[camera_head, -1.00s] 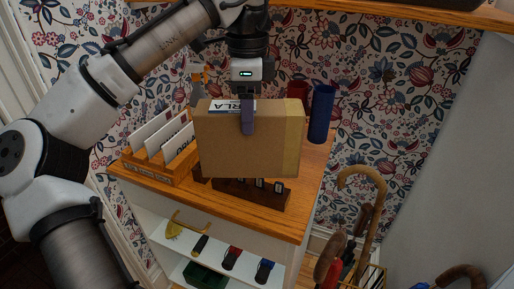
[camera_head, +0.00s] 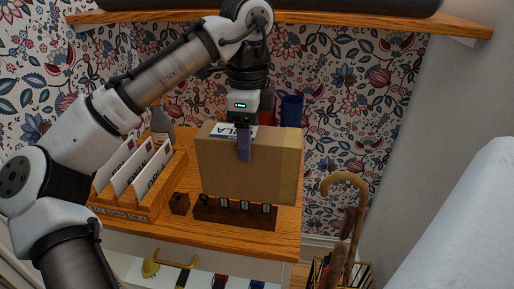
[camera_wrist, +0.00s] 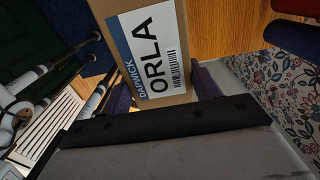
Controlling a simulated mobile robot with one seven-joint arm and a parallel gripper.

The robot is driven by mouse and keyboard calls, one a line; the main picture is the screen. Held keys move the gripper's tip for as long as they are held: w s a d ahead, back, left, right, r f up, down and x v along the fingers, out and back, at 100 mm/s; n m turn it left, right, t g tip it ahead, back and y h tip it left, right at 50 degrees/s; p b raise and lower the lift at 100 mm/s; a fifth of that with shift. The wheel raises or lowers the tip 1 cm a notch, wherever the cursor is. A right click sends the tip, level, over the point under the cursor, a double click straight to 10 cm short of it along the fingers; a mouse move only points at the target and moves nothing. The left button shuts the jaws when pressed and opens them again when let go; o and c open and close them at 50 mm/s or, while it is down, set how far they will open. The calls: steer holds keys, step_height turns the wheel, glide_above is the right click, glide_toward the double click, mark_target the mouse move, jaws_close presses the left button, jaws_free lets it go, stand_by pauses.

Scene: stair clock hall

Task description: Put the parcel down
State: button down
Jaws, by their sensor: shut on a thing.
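The parcel (camera_head: 240,170) is a brown cardboard box with a tan tape strip on its right side and a white and blue label on top. My gripper (camera_head: 243,143) is shut on its upper edge and holds it upright from above.
A wooden letter holder (camera_head: 150,197) with several white cards stands left of the parcel. A small dark block (camera_head: 179,203) sits between them. A blue vase (camera_head: 291,111) and a red one stand behind. A shelf (camera_head: 330,20) runs above. A cane stand (camera_head: 342,268) is right of the cabinet.

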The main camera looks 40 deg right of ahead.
steer(key=w+d+p, duration=0.2)
steer(key=w+d, duration=0.5)
steer(key=d, duration=0.1)
step_height(320, 180, down, 11)
steer(key=shift+w+d+f+p, duration=0.25)
steer(key=shift+d+p, duration=0.1)
steer(key=shift+p, duration=0.1)
steer(key=shift+f, duration=0.1)
steer(key=shift+c, duration=1.9)
jaws_free()
step_height(320, 180, up, 12)
